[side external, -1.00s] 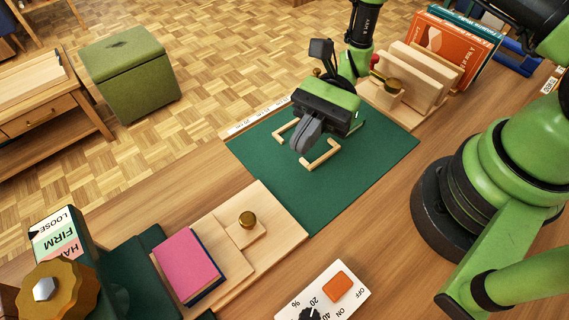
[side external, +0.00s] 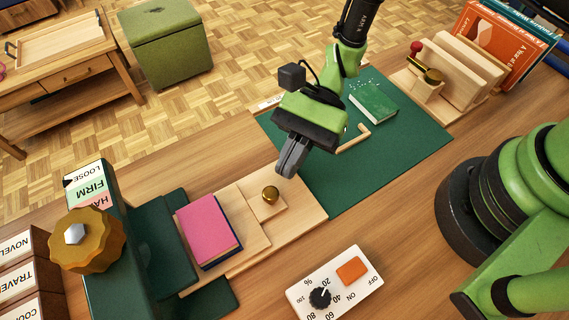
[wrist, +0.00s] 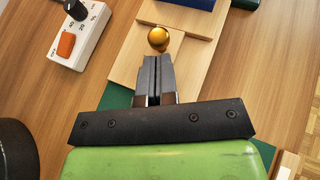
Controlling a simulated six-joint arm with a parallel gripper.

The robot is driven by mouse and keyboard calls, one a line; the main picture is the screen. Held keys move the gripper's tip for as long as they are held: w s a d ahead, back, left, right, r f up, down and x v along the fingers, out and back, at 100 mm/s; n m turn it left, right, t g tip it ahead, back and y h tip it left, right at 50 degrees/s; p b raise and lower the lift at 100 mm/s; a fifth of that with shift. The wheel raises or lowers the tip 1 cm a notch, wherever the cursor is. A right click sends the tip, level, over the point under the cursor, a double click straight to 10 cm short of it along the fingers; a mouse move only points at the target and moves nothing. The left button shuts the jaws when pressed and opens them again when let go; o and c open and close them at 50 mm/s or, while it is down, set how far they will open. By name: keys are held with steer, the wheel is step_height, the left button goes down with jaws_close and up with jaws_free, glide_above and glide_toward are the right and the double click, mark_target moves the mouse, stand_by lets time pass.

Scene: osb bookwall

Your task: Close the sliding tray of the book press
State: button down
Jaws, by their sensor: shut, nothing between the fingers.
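The book press (side external: 145,232) is dark green with a large brass hand wheel, at the lower left of the side view. Its light wooden sliding tray (side external: 309,212) sticks out to the right, with a pink-covered book (side external: 207,228) lying on it. A round brass knob (side external: 270,193) stands on a small wooden block on the tray, and it also shows in the wrist view (wrist: 158,39). My gripper (side external: 287,172) is shut and empty, pointing down just above and to the right of the knob. In the wrist view its fingertips (wrist: 158,60) appear right by the knob; I cannot tell whether they touch.
A green mat (side external: 400,150) holds a green book (side external: 373,103) and a wooden corner piece. A control box (side external: 335,285) with a dial and orange switch sits in front of the tray. A wooden rack (side external: 465,75) with books stands at the back right.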

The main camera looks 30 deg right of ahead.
mark_target(219, 208)
steer(key=shift+s+a+f, duration=0.1)
steer(key=shift+s+a, duration=0.25)
steer(key=shift+a, duration=0.3)
steer(key=a, duration=1)
steer(key=shift+d, duration=0.1)
